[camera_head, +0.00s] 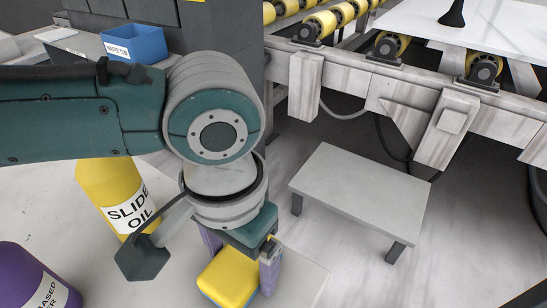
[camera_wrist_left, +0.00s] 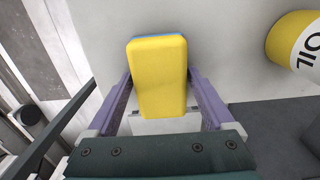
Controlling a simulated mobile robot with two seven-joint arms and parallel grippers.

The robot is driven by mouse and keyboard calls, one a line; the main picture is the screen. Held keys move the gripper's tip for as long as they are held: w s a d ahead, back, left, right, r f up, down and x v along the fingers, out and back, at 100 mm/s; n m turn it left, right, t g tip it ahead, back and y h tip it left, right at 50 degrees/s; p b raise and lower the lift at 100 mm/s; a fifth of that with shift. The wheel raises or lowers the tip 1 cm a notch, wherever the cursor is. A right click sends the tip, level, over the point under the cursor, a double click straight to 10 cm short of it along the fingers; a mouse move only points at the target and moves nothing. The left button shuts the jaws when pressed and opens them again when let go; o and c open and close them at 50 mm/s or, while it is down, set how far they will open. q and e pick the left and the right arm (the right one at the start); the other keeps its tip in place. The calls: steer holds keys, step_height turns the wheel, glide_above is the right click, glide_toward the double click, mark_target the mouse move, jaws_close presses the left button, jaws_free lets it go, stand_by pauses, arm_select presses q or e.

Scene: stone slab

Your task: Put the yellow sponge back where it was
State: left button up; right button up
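The yellow sponge (camera_head: 230,277), with a blue layer on its underside, is low in the middle of the head view. It also shows in the left wrist view (camera_wrist_left: 159,78), lengthwise between the fingers. My left gripper (camera_head: 240,262) points down over it, its purple fingers on either side. In the left wrist view the fingers of my left gripper (camera_wrist_left: 160,85) meet both long sides of the sponge with no visible gap. I cannot tell whether the sponge's underside touches the light surface. My right gripper is in neither view.
A yellow slide oil bottle (camera_head: 110,190) stands left of the sponge, with a purple bottle (camera_head: 35,280) at lower left. A blue bin (camera_head: 134,44) is behind my arm. A low grey step (camera_head: 360,195) and a roller conveyor (camera_head: 385,75) are to the right.

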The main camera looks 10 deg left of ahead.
mark_target(240, 259)
arm_select(q)
steer(key=shift+o, duration=0.8)
step_height(240, 259, up, 12)
steer(key=p, duration=0.4)
steer(key=s+d+t+h, duration=0.2)
steer(key=s+d+h, duration=0.2)
steer(key=s+d, duration=0.2)
steer(key=s+a+f+n+y, duration=0.1)
steer(key=s+a+y, duration=0.1)
steer(key=a, duration=0.5)
steer(key=s+a+f+n+t+y, duration=0.1)
steer(key=s+a, duration=0.3)
steer(key=a, duration=0.4)
steer(key=shift+a+t+y, duration=0.2)
steer(key=shift+t+y, duration=0.1)
steer(key=shift+y, duration=0.1)
steer(key=shift+f, duration=0.1)
